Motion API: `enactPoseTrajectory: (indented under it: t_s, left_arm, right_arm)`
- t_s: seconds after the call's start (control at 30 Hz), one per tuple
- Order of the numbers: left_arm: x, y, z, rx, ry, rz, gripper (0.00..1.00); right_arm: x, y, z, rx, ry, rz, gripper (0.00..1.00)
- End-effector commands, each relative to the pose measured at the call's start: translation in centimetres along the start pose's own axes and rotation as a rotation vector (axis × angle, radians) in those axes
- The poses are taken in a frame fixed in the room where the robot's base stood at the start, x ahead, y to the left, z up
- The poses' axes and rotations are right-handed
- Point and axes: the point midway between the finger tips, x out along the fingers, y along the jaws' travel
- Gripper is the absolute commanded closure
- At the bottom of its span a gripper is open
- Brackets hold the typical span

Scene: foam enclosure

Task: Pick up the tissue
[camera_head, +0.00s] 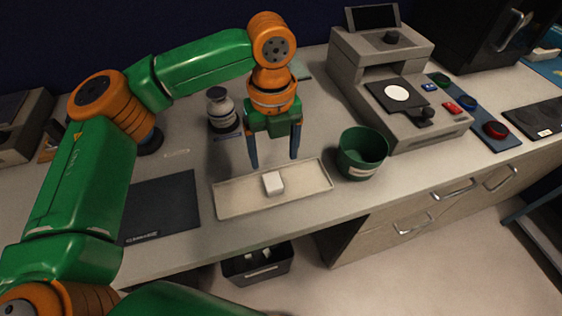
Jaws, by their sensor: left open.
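A small white block (273,183), which looks like the tissue, lies on a shallow cream tray (236,205) on the counter. My left gripper (274,163) is open and empty, its two blue fingers pointing down over the tray. The fingertips are apart from the white block and appear above and a little behind it. The block is fully visible, with nothing around it in the tray. My right gripper does not show.
A green bin (362,155) stands just right of the tray, and a grey machine (400,85) behind it. A bottle (220,108) stands behind the tray's left. A dark mat (162,205) lies left. A dark crate (257,264) sits below the counter.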

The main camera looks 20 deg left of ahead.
Motion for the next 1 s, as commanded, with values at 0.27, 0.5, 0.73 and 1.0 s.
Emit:
enactPoseTrajectory:
  t_s: [0.27,0.5,0.73,1.0]
  left_arm:
    - [4.9,-0.1,-0.3,0.0,0.002,0.001,0.2]
    - [5.5,-0.2,-0.3,0.001,0.001,-0.001,0.2]
    - [5.4,-0.2,-0.3,0.001,0.0,-0.001,0.79]
    - [5.4,-0.2,-0.3,0.001,0.0,-0.002,1.0]
  right_arm:
    - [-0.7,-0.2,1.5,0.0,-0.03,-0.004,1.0]
    - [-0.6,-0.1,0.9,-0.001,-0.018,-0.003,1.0]
    - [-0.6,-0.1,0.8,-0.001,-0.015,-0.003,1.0]
    - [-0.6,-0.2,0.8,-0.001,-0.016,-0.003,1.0]
